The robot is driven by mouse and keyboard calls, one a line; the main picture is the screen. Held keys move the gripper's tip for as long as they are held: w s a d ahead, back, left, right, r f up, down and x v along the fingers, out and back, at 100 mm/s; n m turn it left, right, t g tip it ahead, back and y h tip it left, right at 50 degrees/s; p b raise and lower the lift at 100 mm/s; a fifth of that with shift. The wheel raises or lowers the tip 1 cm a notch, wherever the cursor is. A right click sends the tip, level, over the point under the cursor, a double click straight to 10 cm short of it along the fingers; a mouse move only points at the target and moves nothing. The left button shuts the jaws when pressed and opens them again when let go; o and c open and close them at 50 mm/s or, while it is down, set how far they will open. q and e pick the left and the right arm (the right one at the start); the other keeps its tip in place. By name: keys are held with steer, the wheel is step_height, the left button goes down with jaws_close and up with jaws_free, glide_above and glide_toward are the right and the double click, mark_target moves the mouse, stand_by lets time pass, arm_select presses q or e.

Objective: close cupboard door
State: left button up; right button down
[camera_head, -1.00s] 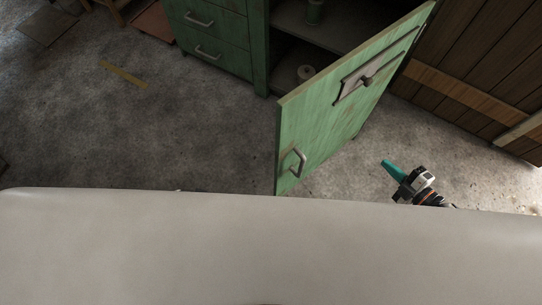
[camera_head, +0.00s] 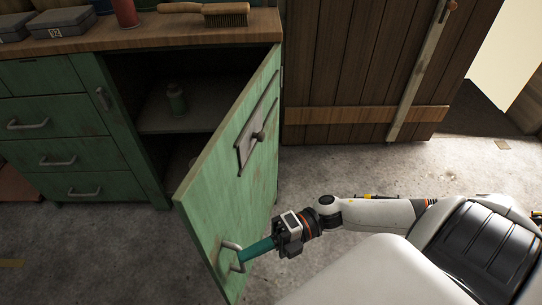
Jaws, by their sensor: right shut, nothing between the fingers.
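The green cupboard door (camera_head: 222,185) stands open, swung out toward me from its hinge side at the right of the cupboard (camera_head: 140,165). A metal handle (camera_head: 229,258) sits low near the door's free edge, and a dark plate with a knob (camera_head: 256,136) is higher up. My right gripper (camera_head: 246,252) has teal fingers that are shut, with their tips at the door's handle. Whether they touch the handle or the door panel I cannot tell. My left gripper is not in view.
A brush (camera_head: 225,14) and grey boxes (camera_head: 62,22) rest on the wooden countertop (camera_head: 150,30). Green drawers (camera_head: 60,155) are at the left. A wooden plank door (camera_head: 365,75) stands behind, with clear concrete floor before it.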

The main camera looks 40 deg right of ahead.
steer(key=shift+w+a+b, duration=0.3)
steer(key=shift+w+a, duration=1.5)
steer(key=shift+a, duration=0.3)
